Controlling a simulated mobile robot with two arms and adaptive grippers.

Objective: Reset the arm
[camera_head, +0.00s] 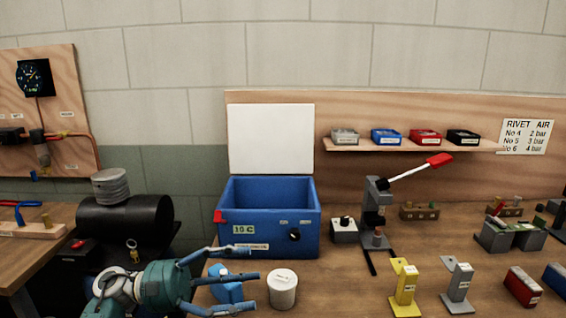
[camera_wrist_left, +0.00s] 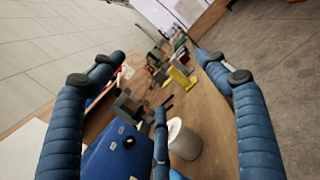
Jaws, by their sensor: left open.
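My left gripper (camera_head: 250,277) comes in from the lower left in the head view. Its blue fingers are spread wide and hold nothing. They point right, in front of the blue box (camera_head: 270,222) and close to a small blue object (camera_head: 224,286) and a white lidded pot (camera_head: 283,288). In the left wrist view the fingers (camera_wrist_left: 160,100) are spread, with the white pot (camera_wrist_left: 185,140) and the blue box (camera_wrist_left: 112,152) beyond them. My right gripper is not in view.
A lever press (camera_head: 378,215) with a red handle stands right of the box. Yellow (camera_head: 405,285) and grey (camera_head: 458,288) stands are at the front right. A black tank (camera_head: 125,220) is at the left. A shelf (camera_head: 410,147) holds several small bins.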

